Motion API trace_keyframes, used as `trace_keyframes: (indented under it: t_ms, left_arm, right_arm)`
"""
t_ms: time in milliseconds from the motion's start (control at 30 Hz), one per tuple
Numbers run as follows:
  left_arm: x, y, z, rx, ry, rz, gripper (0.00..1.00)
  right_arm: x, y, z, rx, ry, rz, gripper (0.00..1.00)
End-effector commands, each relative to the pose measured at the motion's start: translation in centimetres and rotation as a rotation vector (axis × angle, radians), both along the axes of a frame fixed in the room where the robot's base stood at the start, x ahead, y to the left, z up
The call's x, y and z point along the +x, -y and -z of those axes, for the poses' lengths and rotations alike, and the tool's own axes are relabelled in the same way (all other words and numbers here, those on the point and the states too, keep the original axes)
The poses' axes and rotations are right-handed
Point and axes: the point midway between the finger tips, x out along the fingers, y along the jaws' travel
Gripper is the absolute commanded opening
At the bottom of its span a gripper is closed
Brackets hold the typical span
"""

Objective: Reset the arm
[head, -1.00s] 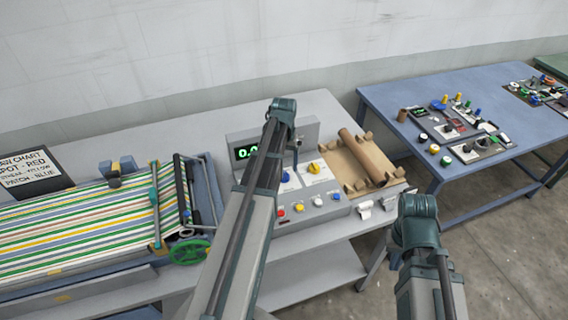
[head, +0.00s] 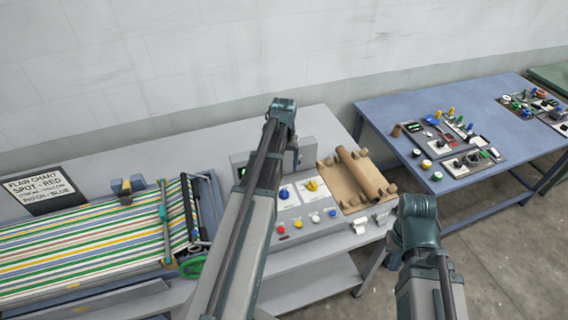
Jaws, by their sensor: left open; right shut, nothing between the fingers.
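My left arm (head: 245,220) rises from the bottom middle and bends at a dark teal joint (head: 284,106) in front of the control box. My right arm (head: 432,280) rises at the lower right and bends at a similar joint (head: 417,212) beside the bench's right end. I see no fingers of either gripper; the arm links may hide them. Neither arm shows anything held. The control box (head: 308,213) has a blue knob, a yellow knob and several coloured buttons. My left arm covers part of its green display.
A striped sheet (head: 80,242) lies on the roller frame at left, below a flaw chart sign (head: 40,190). A brown roll (head: 362,172) lies on a cradle right of the control box. A blue table (head: 400,111) with several small devices stands at right. Bare floor (head: 500,260) shows there.

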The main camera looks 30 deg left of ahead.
Motion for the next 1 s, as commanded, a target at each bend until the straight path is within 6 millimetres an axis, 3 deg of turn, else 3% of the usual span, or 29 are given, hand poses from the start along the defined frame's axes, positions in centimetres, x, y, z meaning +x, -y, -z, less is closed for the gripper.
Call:
trace_keyframes:
  t_ms: [267,367,467,533,700,833,1000]
  left_arm:
    - [0.0,0.1,0.1,0.0,0.0,0.002,0.8]
    - [-0.4,2.0,1.0,0.002,-0.004,0.031,0.8]
    - [-1.6,6.5,3.1,0.01,-0.012,0.105,0.8]
    - [-3.0,10.7,4.9,0.019,-0.02,0.18,0.8]
    - [-7.7,20.3,9.0,0.047,-0.04,0.373,0.8]
    - [-11.6,25.4,11.4,0.068,-0.049,0.498,0.8]
    - [-15.2,29.2,13.3,0.089,-0.056,0.608,0.8]
  right_arm:
    - [0.0,0.0,0.1,0.0,0.0,0.0,0.0]
    - [0.0,0.0,1.0,0.0,0.0,-0.001,0.0]
    - [0.0,0.0,3.1,0.0,0.0,-0.002,0.0]
    - [0.0,0.0,4.9,-0.001,0.001,-0.003,0.0]
    - [0.0,0.0,9.0,-0.001,0.001,-0.006,0.0]
    - [0.0,0.0,11.5,-0.001,0.001,-0.009,0.0]
    - [0.0,0.0,13.4,-0.002,0.001,-0.011,0.0]
